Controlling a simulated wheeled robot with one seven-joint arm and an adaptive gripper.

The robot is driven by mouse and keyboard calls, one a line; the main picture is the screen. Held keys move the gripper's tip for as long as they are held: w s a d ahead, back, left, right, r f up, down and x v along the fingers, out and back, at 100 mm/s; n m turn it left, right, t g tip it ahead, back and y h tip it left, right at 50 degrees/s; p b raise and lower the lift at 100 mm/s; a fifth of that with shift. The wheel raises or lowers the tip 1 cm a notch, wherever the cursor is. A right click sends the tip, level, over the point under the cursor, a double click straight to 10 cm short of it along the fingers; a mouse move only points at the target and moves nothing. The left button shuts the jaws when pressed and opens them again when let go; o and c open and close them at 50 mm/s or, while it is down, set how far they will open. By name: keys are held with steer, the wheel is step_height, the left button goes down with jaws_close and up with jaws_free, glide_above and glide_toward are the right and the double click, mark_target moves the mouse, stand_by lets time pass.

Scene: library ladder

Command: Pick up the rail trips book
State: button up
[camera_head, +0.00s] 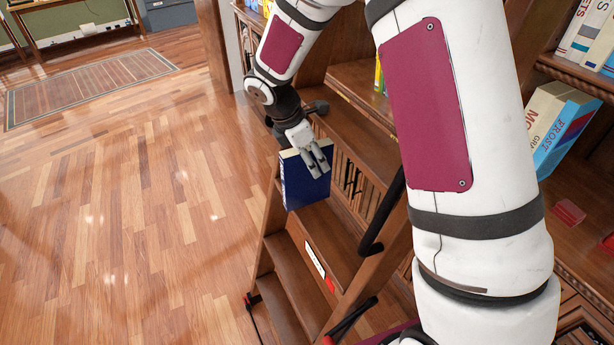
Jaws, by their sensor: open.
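A dark blue book (300,190) with pale page edges stands upright on an upper step of the wooden library ladder (290,277). No title is readable on it, so I cannot tell whether it is the rail trips book. My gripper (320,163) is open and reaches down at the book's top edge. Its grey fingers overlap the upper right of the blue cover. I cannot tell whether they touch the book or straddle it.
Wooden bookshelves stand at the right, with several books (560,130) on them. Black handrails (385,215) run beside the ladder. A label (316,262) is on a lower part of the ladder. The wood floor at left is clear up to a rug (90,85).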

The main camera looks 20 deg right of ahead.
stand_by(0.4)
jaws_close()
